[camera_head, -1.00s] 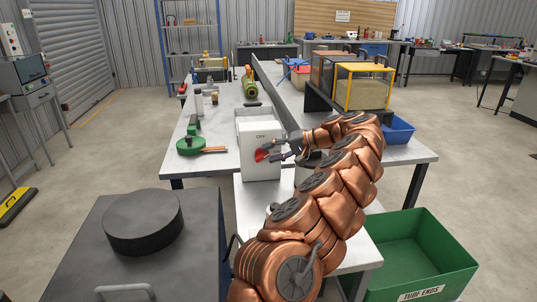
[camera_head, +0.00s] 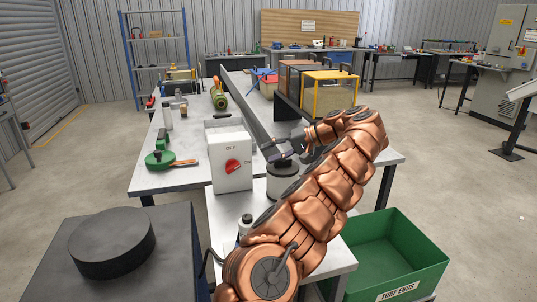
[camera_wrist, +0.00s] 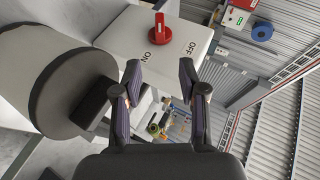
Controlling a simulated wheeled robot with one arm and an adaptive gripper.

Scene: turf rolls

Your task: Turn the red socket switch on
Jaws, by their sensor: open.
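The white switch box (camera_head: 231,180) stands upright on the table, with OFF printed at its top and ON at its right. Its red knob (camera_head: 232,167) looks tilted to the upper right, between the marks; its exact setting is hard to tell. My gripper (camera_head: 278,152) is open and empty, to the right of the box and apart from the knob. In the wrist view my gripper (camera_wrist: 159,70) has its two fingers spread, with the box behind them.
A dark-topped round canister (camera_head: 283,180) stands close right of the box, beneath my gripper. A long grey beam (camera_head: 245,100) runs behind. A green bin (camera_head: 385,255) is at the lower right, a dark round block (camera_head: 112,242) lower left.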

